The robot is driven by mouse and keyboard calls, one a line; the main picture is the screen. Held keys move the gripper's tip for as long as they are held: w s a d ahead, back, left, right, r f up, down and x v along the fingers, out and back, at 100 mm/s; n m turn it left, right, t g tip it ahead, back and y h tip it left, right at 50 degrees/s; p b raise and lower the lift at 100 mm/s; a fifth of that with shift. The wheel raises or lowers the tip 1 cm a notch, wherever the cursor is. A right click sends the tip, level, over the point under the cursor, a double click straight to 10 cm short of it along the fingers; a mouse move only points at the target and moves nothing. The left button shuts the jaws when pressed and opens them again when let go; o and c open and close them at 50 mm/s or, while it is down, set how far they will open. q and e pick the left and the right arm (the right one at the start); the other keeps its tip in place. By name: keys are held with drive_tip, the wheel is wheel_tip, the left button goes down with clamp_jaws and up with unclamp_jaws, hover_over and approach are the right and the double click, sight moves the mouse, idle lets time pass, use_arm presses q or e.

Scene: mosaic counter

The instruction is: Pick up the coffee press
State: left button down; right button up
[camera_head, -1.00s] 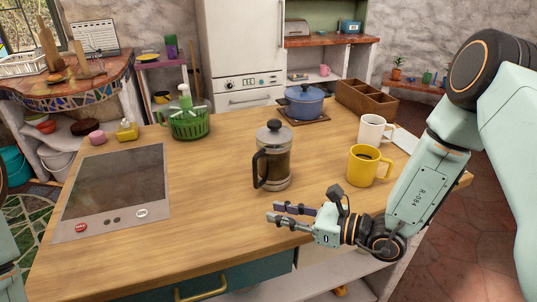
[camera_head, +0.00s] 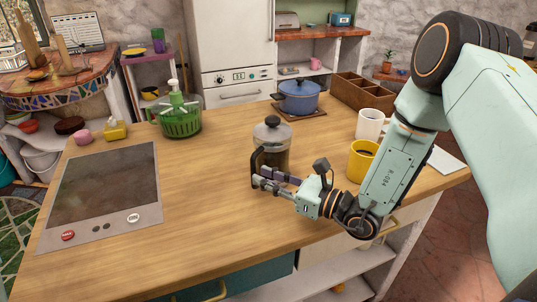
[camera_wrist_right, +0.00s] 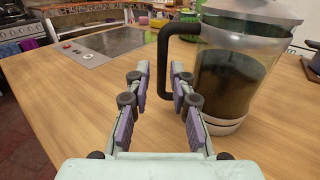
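The fingers are apart. I cannot tell whether either touches the handle. My left gripper is out of view.
A yellow mug (camera_head: 361,162) and a white mug (camera_head: 370,124) stand right of the press, close to my right arm. A blue pot (camera_head: 300,97) and a wooden crate (camera_head: 362,92) are behind. The counter between is clear.

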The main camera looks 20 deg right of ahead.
sight(252, 172)
drive_tip(key=x, duration=0.3)
drive_tip(key=shift+w+a+f, duration=0.15)
drive_tip(key=shift+w+a, duration=0.05)
drive_tip(key=shift+w, duration=0.15)
drive_tip(key=shift+w+a, duration=0.25)
drive_tip(key=shift+a, duration=0.05)
drive_tip(key=shift+d, duration=0.2)
drive_tip(key=shift+s+d, duration=0.1)
drive_tip(key=shift+c, duration=0.7)
drive_tip(key=shift+a, duration=0.25)
clamp_jaws()
drive_tip(key=shift+d, duration=0.2)
drive_tip(key=shift+w, duration=0.2)
